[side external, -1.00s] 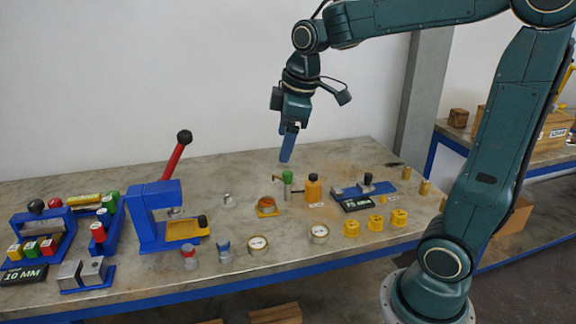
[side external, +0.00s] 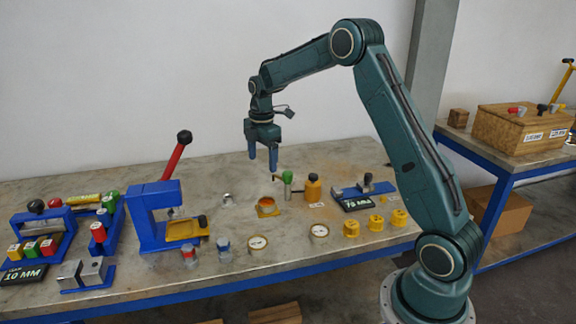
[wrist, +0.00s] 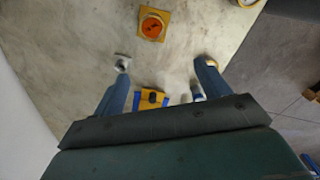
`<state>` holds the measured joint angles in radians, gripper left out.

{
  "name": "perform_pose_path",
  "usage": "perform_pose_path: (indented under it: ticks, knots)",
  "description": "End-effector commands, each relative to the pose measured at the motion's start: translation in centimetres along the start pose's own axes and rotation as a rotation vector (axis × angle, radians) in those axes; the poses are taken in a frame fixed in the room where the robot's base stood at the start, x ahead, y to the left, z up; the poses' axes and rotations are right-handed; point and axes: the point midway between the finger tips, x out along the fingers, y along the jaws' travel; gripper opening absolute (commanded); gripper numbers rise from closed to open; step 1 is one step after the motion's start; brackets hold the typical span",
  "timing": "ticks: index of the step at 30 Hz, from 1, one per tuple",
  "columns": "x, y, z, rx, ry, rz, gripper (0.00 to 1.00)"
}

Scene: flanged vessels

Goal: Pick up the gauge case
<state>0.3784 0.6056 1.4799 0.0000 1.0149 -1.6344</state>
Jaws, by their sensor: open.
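An orange round cup on a yellow square plate (side external: 268,208) sits mid-bench in the side view. It also shows at the top of the wrist view (wrist: 152,24). Two round brass-rimmed pieces with white dials lie near the front edge, one on the left (side external: 257,243) and one on the right (side external: 319,231). I cannot tell for sure which of these is the gauge case. My gripper (side external: 262,163) points down above the bench, open and empty, apart from everything below. Both blue fingers (wrist: 160,78) show in the wrist view.
A blue press with a red lever (side external: 155,215) stands left of my gripper. A small grey fitting (side external: 227,200), a green-topped piece (side external: 287,184) and an orange bottle (side external: 312,187) stand nearby. Several yellow caps (side external: 376,223) line the front right. The rear bench is fairly clear.

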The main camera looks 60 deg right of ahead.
Motion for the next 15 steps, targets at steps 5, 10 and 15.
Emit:
perform_pose_path:
  ticks: [5,10,15]
  knots:
    - [3.1,1.4,1.5,-0.083,0.003,-0.031,0.75]
    - [4.1,1.9,2.1,-0.116,0.005,-0.04,0.75]
    - [4.2,1.9,2.1,-0.121,0.005,-0.041,0.75]
